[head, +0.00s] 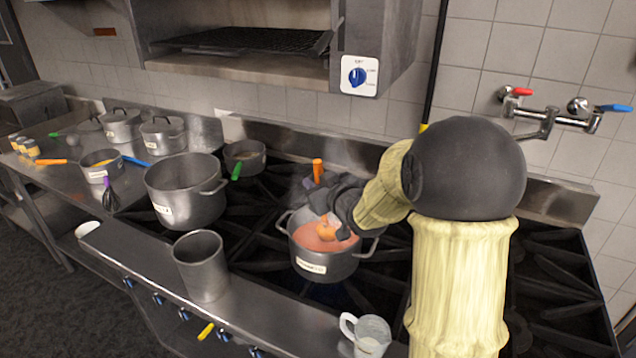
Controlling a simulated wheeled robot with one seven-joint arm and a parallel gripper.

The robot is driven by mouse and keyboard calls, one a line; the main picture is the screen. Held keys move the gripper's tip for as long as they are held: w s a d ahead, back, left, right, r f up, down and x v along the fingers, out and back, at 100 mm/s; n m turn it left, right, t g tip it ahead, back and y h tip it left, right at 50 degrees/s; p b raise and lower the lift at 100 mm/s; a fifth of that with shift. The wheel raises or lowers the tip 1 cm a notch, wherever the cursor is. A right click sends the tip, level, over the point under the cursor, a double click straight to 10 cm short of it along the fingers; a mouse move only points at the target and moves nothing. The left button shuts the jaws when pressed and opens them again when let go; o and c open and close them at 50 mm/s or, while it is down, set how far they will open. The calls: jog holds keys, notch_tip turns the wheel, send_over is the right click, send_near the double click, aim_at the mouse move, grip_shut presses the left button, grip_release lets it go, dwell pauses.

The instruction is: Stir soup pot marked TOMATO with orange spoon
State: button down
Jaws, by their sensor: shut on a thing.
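A grey two-handled pot with a white label (310,266) stands on the black stove grate and holds orange-red soup. The label is too small to read surely. My gripper (325,200) is over this pot, reached in from the right, and is largely hidden by its own dark body. An orange spoon (328,230) shows in the soup under my gripper, its bowl low in the pot. An orange handle end (318,168) sticks up behind my gripper. The gripper is shut on the spoon; the fingertips are hard to make out.
A large pot (185,190) stands left of the soup pot, with a tall metal container (202,268) in front. A small green-handled pan (245,158) sits behind. The right burners look clear.

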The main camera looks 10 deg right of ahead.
notch_tip(320, 180, up, 13)
jog(key=p, duration=1)
dwell(0.3)
dwell(1.0)
